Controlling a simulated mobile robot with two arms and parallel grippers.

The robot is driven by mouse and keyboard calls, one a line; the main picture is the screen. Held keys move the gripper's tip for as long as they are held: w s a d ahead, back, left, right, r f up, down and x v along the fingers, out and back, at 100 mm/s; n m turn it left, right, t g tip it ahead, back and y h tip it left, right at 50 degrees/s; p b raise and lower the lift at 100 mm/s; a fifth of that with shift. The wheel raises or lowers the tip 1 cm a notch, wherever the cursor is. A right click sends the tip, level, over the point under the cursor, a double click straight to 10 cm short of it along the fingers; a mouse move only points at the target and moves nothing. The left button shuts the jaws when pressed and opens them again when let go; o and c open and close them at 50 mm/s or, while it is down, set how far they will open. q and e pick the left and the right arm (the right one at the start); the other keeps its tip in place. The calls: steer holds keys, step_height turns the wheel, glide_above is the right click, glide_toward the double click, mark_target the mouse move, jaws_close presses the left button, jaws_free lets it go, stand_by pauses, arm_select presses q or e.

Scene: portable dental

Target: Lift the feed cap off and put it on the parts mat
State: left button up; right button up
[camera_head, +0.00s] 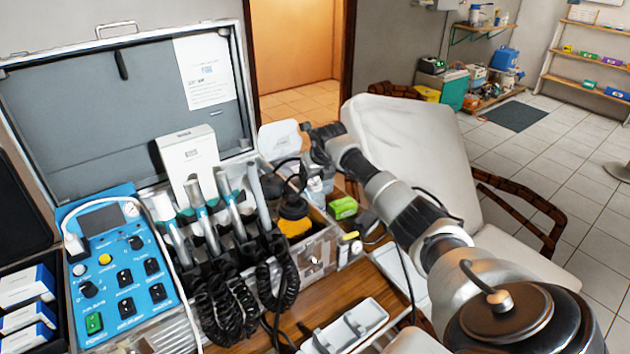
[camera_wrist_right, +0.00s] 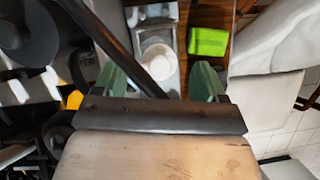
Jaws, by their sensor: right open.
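In the right wrist view, a round white cap-like part (camera_wrist_right: 158,58), which looks like the feed cap, sits on a pale fitting between and beyond my right gripper's green fingers (camera_wrist_right: 158,85). The fingers are spread, with nothing visibly held. In the head view my right gripper (camera_head: 291,178) points down over the right end of the open case, above the pale bottle-like parts (camera_head: 316,186); its fingers are partly hidden there. I cannot make out the parts mat for certain. My left gripper is not in view.
Handpieces with coiled black hoses (camera_head: 232,300) stand left of the gripper, beside the blue control panel (camera_head: 118,265). A green box (camera_head: 343,208) lies just right, also in the wrist view (camera_wrist_right: 207,41). A white tray (camera_head: 345,326) sits on the wooden top. A dark hose crosses near the left finger.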

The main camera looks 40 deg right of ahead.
steer(key=shift+x, duration=1.3)
steer(key=shift+r, duration=0.1)
steer(key=shift+c, duration=0.2)
steer(key=c, duration=0.9)
steer(key=shift+c, duration=0.2)
